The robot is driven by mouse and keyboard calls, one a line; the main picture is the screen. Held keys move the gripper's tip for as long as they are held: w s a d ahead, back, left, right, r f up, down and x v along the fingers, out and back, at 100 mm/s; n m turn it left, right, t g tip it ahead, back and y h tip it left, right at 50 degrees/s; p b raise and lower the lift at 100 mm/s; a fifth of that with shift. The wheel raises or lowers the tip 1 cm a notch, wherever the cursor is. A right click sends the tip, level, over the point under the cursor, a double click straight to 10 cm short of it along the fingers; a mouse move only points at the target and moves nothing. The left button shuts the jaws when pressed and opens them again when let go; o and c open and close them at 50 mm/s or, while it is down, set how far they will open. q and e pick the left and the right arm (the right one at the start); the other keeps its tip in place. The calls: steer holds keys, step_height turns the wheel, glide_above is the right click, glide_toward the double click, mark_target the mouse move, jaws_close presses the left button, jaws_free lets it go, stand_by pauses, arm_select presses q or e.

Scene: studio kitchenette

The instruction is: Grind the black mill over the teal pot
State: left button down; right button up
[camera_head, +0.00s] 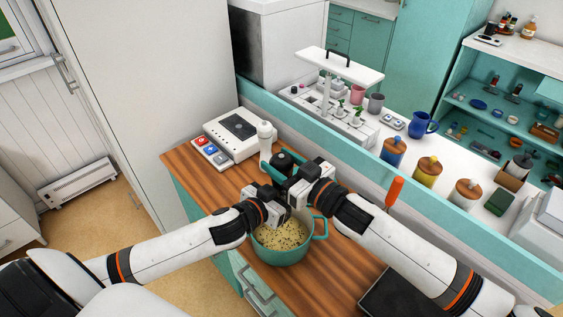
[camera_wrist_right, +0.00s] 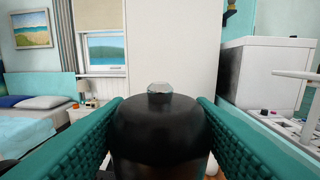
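The black mill (camera_head: 284,161) is upright above the far side of the teal pot (camera_head: 283,256). In the right wrist view its dark rounded top (camera_wrist_right: 160,125) and silver knob (camera_wrist_right: 159,88) sit between teal ribbed finger pads that touch both sides. My right gripper (camera_head: 288,172) is shut on this top. My left gripper (camera_head: 270,196) is just below and left of it, close to the mill's lower part. Its fingertips and the mill's lower body are hidden, so I cannot tell its grip. The pot holds pale yellow food (camera_head: 280,236) with dark specks.
A white bottle-shaped mill (camera_head: 265,137) stands behind the black mill. A white hob unit (camera_head: 237,133) is on the wooden counter (camera_head: 194,172) at left. Jars (camera_head: 427,171) line the raised ledge at right. A dark flat slab (camera_head: 392,293) lies at the counter's front right.

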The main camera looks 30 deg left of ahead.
steer(key=c, duration=0.3)
steer(key=shift+s+a+m+t, duration=0.15)
steer(key=shift+m+t, duration=0.15)
steer(key=shift+t, duration=0.2)
steer(key=shift+m+t+h, duration=0.7)
steer(key=shift+m+t, duration=0.2)
steer(key=shift+t, duration=0.2)
steer(key=shift+m+t, duration=0.3)
steer(key=shift+t, duration=0.1)
steer(key=shift+h, duration=0.3)
steer(key=o, duration=0.9)
steer(key=shift+o, duration=0.2)
steer(key=shift+d, duration=0.2)
steer(key=v, duration=1.1)
steer(key=shift+s+d, duration=0.2)
steer(key=shift+d, duration=0.15)
